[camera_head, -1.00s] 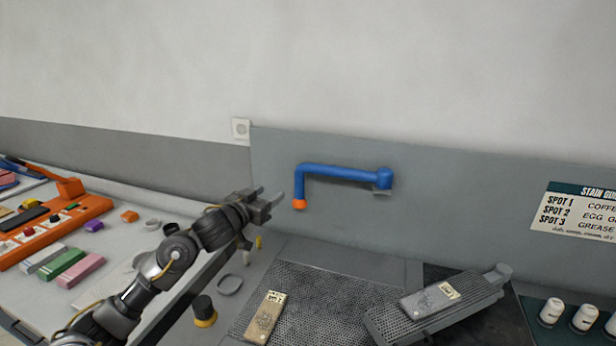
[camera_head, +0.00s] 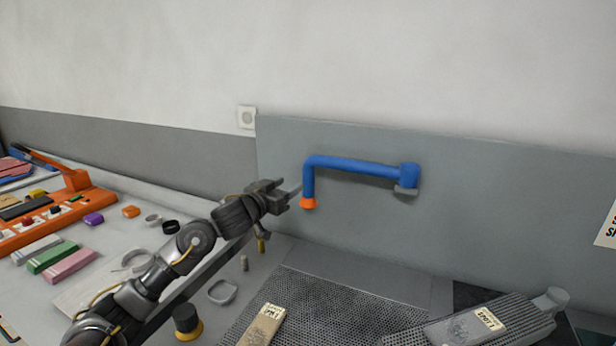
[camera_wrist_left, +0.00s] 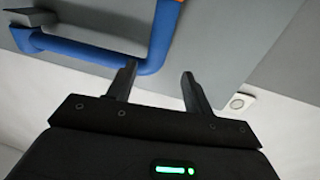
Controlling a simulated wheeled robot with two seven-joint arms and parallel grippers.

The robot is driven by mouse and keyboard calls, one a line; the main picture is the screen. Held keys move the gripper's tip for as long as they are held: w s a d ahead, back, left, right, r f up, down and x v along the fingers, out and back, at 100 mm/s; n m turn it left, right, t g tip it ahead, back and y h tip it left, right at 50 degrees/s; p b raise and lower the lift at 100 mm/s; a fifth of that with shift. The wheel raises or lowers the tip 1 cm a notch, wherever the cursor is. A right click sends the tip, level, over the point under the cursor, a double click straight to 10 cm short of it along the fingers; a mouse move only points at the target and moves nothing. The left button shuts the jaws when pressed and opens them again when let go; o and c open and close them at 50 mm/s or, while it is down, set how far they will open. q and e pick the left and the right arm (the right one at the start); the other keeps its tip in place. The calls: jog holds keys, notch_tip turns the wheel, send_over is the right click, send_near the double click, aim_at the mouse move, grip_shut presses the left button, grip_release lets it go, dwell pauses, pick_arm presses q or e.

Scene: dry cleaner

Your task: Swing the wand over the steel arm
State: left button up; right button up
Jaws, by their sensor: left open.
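The wand is a blue bent pipe (camera_head: 355,166) with an orange tip (camera_head: 308,203), mounted on the grey back panel by a bracket at its right end. Its free end hangs down at the left. My left gripper (camera_head: 293,193) is open, just left of the hanging end. In the left wrist view the two fingers (camera_wrist_left: 157,80) are apart, and the blue pipe (camera_wrist_left: 165,35) shows beyond the left finger. I cannot tell whether they touch. The steel arm (camera_head: 480,325), a perforated grey board, lies at the lower right with a labelled piece on it. My right gripper is out of view.
A perforated grey plate (camera_head: 330,305) with a labelled tan piece (camera_head: 262,325) lies below the wand. A dark knob with a yellow base (camera_head: 187,322) and a grey ring (camera_head: 222,291) stand near my left arm. An orange rack (camera_head: 60,210) and coloured blocks fill the left counter.

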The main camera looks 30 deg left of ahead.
aim_at(305, 175)
pick_arm(q)
jog(key=w, duration=0.2)
jog(key=w+p, duration=0.1)
jog(key=w, duration=0.2)
jog(key=w+d+p, duration=0.1)
jog(key=w, duration=0.2)
jog(key=shift+w+d+r, duration=0.1)
jog(key=shift+w+r, duration=0.05)
jog(key=shift+w, duration=0.1)
jog(key=shift+w+p, duration=0.3)
jog(key=shift+w, duration=0.35)
jog(key=shift+w+d, duration=0.1)
jog(key=shift+w, duration=0.25)
jog(key=shift+c, duration=0.2)
jog(key=shift+c, duration=1.2)
grip_shut()
